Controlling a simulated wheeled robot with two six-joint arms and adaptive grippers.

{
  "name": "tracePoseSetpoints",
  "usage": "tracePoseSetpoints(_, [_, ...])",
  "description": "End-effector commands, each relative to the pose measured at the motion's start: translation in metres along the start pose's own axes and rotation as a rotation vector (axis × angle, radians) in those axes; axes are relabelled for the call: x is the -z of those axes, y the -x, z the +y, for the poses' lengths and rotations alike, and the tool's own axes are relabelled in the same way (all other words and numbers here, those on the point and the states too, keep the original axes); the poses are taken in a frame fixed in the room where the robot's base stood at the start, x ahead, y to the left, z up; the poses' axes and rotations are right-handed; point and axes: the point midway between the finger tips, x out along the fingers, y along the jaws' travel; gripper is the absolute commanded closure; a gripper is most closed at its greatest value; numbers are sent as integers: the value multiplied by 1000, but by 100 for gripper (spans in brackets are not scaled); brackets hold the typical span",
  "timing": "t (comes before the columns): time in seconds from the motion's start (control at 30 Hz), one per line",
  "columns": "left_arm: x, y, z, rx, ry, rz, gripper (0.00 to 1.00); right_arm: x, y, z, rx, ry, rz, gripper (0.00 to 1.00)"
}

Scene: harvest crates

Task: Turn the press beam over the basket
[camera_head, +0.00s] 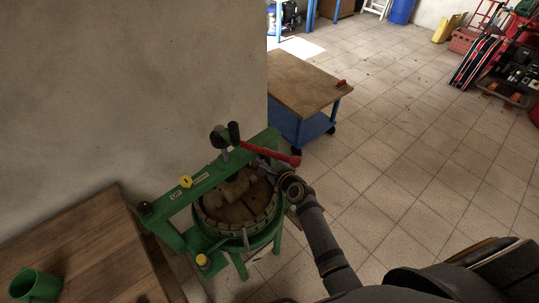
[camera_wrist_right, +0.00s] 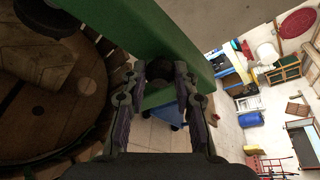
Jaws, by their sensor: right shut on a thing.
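The green press beam (camera_head: 205,178) runs slantwise past the back left edge of the round wooden basket (camera_head: 278,208) in the head view. A yellow knob (camera_head: 186,182) and a label sit on it. A screw with a red handle (camera_head: 268,148) stands at its far part. Wooden blocks (camera_head: 237,187) lie on the basket's lid. My right gripper (camera_head: 262,164) is at the beam's far right part, beside the basket. In the right wrist view, its fingers (camera_wrist_right: 161,88) are around a dark knob (camera_wrist_right: 160,69) at the green beam (camera_wrist_right: 150,25). My left gripper is out of view.
A wooden table (camera_head: 85,245) with a green mug (camera_head: 35,285) stands at the left. A grey wall (camera_head: 130,80) rises behind the press. A blue cart with a wooden top (camera_head: 303,85) stands behind it. Tiled floor (camera_head: 400,150) is clear at the right.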

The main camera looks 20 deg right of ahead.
Motion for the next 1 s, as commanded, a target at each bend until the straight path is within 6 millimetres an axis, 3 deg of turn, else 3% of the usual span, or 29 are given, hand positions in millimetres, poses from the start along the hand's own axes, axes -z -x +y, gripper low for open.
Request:
tracePoseSetpoints(0.23, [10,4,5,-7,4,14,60,0,14,5,-15,6,-13,100])
tracePoseSetpoints(0.67, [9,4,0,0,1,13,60,0,16,7,-19,6,-15,100])
tracePoseSetpoints(0.7, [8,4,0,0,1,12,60,1,16,7,-19,5,-15,68])
tracePoseSetpoints(0.87, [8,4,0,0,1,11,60,1,16,6,-17,6,-15,48])
tracePoseSetpoints(1.0, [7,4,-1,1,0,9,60,0,16,6,-16,6,-15,48])
